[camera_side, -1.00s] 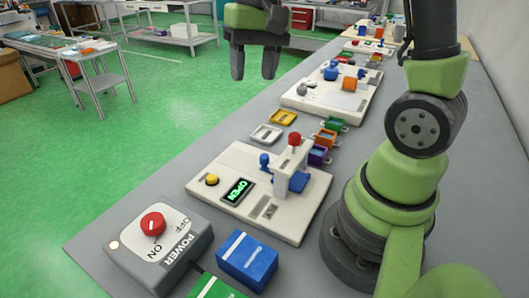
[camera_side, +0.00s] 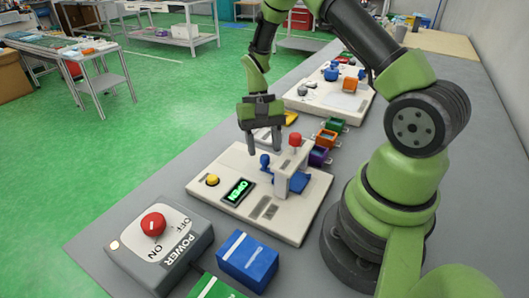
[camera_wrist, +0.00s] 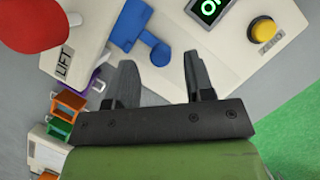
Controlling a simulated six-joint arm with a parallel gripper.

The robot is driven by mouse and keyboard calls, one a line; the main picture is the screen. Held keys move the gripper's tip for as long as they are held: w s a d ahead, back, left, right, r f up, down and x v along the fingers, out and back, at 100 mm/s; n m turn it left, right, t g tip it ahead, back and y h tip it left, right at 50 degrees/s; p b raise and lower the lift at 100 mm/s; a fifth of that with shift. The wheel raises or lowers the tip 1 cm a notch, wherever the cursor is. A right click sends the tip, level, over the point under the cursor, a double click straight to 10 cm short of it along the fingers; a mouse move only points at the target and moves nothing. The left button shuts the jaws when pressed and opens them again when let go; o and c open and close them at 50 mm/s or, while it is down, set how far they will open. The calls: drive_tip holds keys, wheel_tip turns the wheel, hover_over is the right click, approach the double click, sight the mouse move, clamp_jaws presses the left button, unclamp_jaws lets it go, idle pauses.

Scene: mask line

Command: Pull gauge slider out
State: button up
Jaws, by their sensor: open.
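The gauge slider is probably the blue piece in the off-white fixture (camera_side: 222,179). Its blue knob (camera_side: 264,161) stands left of the white gate post (camera_side: 285,172), and a blue plate (camera_side: 299,183) shows on the right. In the wrist view the blue piece (camera_wrist: 126,25) has a rounded end lying between my fingers in the picture. My gripper (camera_side: 264,153) points down just above and behind the knob; it also shows in the wrist view (camera_wrist: 160,62). It is open and empty. Whether a finger touches the knob I cannot tell.
The red lift knob (camera_side: 295,139) tops the post close to my right finger. A display (camera_side: 238,191) reads OPEN beside a yellow button (camera_side: 212,180). Small bins, orange (camera_side: 325,137) and purple (camera_side: 318,156), stand right. A power box (camera_side: 155,245) and blue box (camera_side: 247,262) sit in front.

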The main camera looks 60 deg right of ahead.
drive_tip(key=shift+x, duration=1.2)
clamp_jaws()
drive_tip(key=shift+w+d, duration=0.1)
drive_tip(key=shift+w, duration=5.7)
unclamp_jaws()
drive_tip(key=shift+r, duration=0.1)
